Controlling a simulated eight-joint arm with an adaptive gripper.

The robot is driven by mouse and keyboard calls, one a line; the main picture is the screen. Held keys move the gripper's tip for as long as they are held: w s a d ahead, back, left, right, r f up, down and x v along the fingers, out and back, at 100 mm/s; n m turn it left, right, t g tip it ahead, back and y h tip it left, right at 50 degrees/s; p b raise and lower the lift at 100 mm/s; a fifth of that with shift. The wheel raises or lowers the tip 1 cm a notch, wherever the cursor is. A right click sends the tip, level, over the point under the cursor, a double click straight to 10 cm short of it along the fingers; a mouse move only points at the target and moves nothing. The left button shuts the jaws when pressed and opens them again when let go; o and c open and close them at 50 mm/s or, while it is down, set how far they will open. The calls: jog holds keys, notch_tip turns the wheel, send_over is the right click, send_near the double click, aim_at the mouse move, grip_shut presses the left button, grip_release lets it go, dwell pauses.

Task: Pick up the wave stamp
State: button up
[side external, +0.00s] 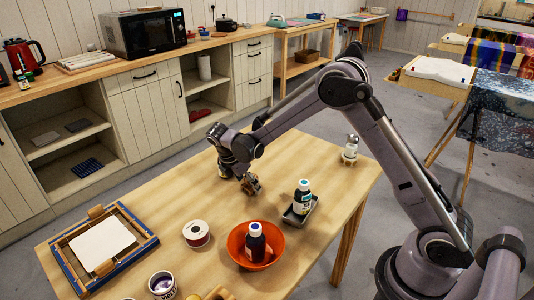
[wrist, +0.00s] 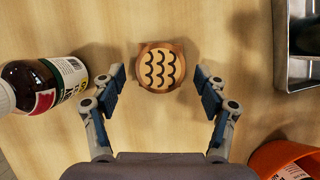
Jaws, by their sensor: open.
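The wave stamp (wrist: 161,66) is a round wooden block with rows of black wave marks on its pale top face. It sits on the wooden table in the upper middle of the wrist view. My gripper (wrist: 161,88) is open above the table, its blue-padded fingers spread left and right of the stamp. The stamp lies slightly ahead of the fingertips, between their lines, and no contact shows. In the side view my gripper (side external: 247,182) is low over the table's far part; the stamp is hard to tell apart from it there.
A brown bottle (wrist: 45,85) stands close left of my gripper. A metal tray (wrist: 284,70) with a dark bottle is at right, and an orange bowl (wrist: 268,155) is at lower right.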

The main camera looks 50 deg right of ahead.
jog(key=shift+d+f, duration=0.2)
jog(key=shift+f, duration=0.25)
jog(key=c, duration=1.3)
jog(key=shift+o, duration=0.2)
jog(key=shift+r, duration=0.1)
